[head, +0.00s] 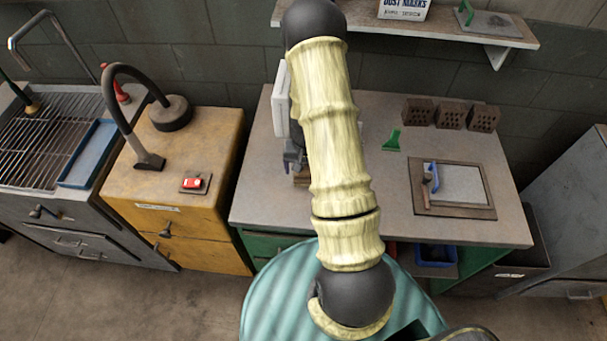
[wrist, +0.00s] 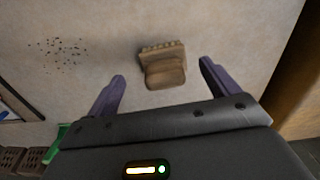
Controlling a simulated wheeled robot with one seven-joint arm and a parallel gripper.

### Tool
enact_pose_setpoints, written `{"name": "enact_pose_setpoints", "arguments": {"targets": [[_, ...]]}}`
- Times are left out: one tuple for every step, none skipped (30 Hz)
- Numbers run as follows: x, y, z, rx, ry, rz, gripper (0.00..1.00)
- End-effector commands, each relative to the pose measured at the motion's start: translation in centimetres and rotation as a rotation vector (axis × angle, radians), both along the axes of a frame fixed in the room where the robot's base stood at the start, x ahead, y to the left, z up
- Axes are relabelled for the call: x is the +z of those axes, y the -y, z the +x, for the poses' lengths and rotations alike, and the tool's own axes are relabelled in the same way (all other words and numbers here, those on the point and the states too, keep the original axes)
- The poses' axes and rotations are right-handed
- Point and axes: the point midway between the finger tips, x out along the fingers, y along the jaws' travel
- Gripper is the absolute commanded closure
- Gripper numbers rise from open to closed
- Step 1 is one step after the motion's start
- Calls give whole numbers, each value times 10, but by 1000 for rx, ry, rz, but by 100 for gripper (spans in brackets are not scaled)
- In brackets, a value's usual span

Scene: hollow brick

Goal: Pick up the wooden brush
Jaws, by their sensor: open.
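The wooden brush (wrist: 165,68) is a small brown block with a ridged row along its far side. It lies on the worktop in the wrist view, between and slightly beyond the two purple fingers of my gripper (wrist: 164,83). My gripper is open, and the fingers do not touch the brush. In the head view my arm covers most of the brush; a small brown piece, probably part of it, shows at the arm's left edge (head: 301,178). My gripper (head: 293,160) is mostly hidden behind the arm there.
A yellow cabinet (head: 205,160) stands left. A shelf (head: 500,37) hangs above.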

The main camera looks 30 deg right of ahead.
Motion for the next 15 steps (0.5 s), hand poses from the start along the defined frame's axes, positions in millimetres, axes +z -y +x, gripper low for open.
{"name": "enact_pose_setpoints", "arguments": {"targets": [[-1, 0, 0, 0, 0, 0, 13], [-1, 0, 0, 0, 1, 0, 13], [-1, 0, 0, 0, 1, 0, 13], [-1, 0, 0, 0, 1, 0, 13], [-1, 0, 0, 0, 1, 0, 13], [-1, 0, 0, 0, 1, 0, 13], [-1, 0, 0, 0, 1, 0, 13], [-1, 0, 0, 0, 1, 0, 13], [-1, 0, 0, 0, 1, 0, 13], [-2, 0, 0, 0, 0, 0, 13], [-2, 0, 0, 0, 0, 0, 13], [-3, 0, 1, 0, 0, 0, 13], [-5, 0, 1, 0, -1, 0, 13], [-6, 0, 1, 0, -2, 1, 13], [-9, 0, 2, -1, -2, 1, 13]]}}
